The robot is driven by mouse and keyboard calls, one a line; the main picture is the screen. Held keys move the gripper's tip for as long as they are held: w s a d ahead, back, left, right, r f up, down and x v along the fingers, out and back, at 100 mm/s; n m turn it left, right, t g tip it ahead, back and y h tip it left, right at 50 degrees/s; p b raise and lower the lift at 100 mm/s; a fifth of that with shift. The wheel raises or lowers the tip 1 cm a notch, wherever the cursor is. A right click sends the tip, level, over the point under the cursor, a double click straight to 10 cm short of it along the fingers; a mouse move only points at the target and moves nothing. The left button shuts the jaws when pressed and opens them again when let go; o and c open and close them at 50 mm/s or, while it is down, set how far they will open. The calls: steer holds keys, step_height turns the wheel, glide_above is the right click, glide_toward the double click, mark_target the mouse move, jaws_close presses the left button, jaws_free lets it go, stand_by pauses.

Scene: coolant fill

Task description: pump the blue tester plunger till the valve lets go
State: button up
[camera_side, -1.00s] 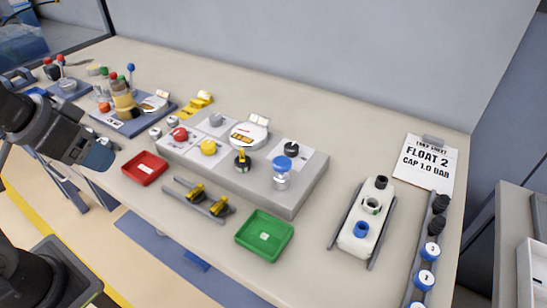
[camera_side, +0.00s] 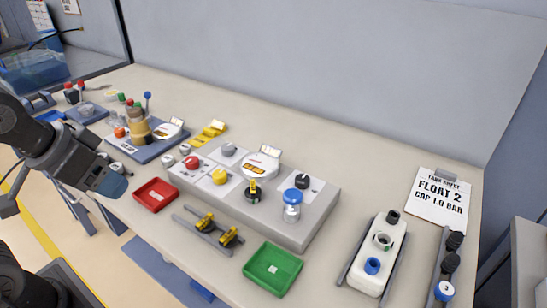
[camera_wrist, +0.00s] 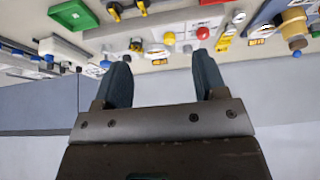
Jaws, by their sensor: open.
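The tester plunger (camera_side: 292,196) is a blue cap on a short clear cylinder. It stands upright at the right front of the grey block (camera_side: 318,222). A white dial gauge (camera_side: 262,165) with an orange label sits on the block, behind a black fitting with a yellow handle (camera_side: 253,188). I cannot tell which part is the valve. My gripper (camera_side: 116,188) is at the left, away from the block, beside the red tray. In the wrist view my gripper (camera_wrist: 160,72) is open, with nothing between its fingers. The dial reading is too small to read.
A red tray (camera_side: 155,182) and a green tray (camera_side: 272,246) lie in front of the block, with yellow-handled parts on rails (camera_side: 205,226) between them. A white tank (camera_side: 371,281) and a clipboard reading FLOAT 2, CAP 1.0 BAR (camera_side: 440,200) are at the right.

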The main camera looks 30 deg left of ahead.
stand_by(0.5)
steer(key=shift+w+r, duration=0.2)
steer(key=shift+r, duration=0.05)
steer(key=shift+c, duration=1.4)
steer(key=shift+g, duration=0.3)
steer(key=w+r, duration=0.1)
steer(key=w+d+r, duration=0.1)
steer(key=w, duration=0.1)
steer(key=w+d+r, duration=0.1)
steer(key=shift+w+d+r, duration=0.1)
steer(key=shift+w, duration=0.15)
steer(key=c, duration=0.5)
steer(key=shift+g, duration=0.3)
steer(key=w+d, duration=0.1)
steer(key=w, duration=0.1)
steer(key=w+d+r, duration=0.1)
steer(key=w+d, duration=0.1)
steer(key=w+d+r, duration=0.1)
steer(key=w, duration=0.1)
steer(key=shift+w+d+r, duration=0.25)
steer(key=shift+w+d, duration=0.1)
steer(key=c, duration=0.4)
steer(key=shift+g, duration=0.3)
steer(key=w+d, duration=0.6)
steer(key=shift+d, duration=0.2)
jaws_close()
steer(key=w+d+f, duration=0.2)
steer(key=w+d, duration=0.2)
steer(key=d, duration=0.3)
steer(key=shift+w+d, duration=0.15)
